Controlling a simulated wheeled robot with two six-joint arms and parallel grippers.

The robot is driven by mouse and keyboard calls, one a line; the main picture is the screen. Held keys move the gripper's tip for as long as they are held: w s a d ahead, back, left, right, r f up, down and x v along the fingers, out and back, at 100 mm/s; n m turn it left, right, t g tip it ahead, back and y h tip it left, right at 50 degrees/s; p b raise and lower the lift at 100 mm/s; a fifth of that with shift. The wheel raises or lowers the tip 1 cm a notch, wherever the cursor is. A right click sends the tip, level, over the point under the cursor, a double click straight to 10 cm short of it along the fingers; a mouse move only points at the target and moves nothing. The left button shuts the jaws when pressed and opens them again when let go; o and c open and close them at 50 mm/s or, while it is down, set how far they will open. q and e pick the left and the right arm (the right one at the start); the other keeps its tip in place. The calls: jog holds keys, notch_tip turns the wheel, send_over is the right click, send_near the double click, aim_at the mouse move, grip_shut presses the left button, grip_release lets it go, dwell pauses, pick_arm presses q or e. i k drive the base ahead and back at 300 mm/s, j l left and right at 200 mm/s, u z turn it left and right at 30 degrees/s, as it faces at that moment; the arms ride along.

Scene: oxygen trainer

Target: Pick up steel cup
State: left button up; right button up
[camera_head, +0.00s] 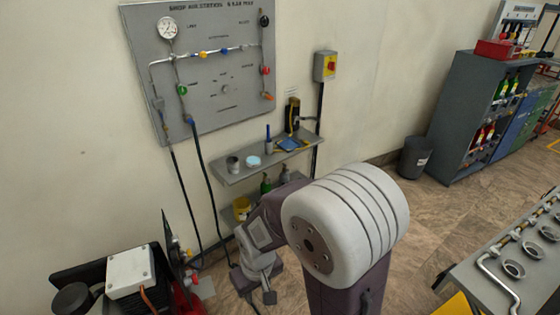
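A small grey steel-looking cup (233,164) stands upright at the left end of the upper wall shelf (260,160). My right arm comes up from the bottom and bends left. Its gripper (257,284) hangs low, below and to the right of the cup and well apart from it. The gripper is small and partly hidden by its own wrist, so I cannot tell whether its fingers are apart. Nothing shows held in it. My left gripper is not in view.
A pale blue round item (253,161), a blue device (288,144) and a dark cylinder (293,115) share the upper shelf. A lower shelf holds a yellow container (242,208) and green bottles (266,184). Hoses hang from the gas panel (205,65). A bin (413,157) stands right.

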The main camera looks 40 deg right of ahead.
aim_at(232, 162)
jog(key=z, duration=0.85)
jog(key=i+l, duration=0.2)
jog(key=i, duration=0.45)
jog(key=i+l, duration=0.15)
jog(key=i, duration=0.45)
jog(key=i+l, duration=0.2)
jog(key=i, duration=0.45)
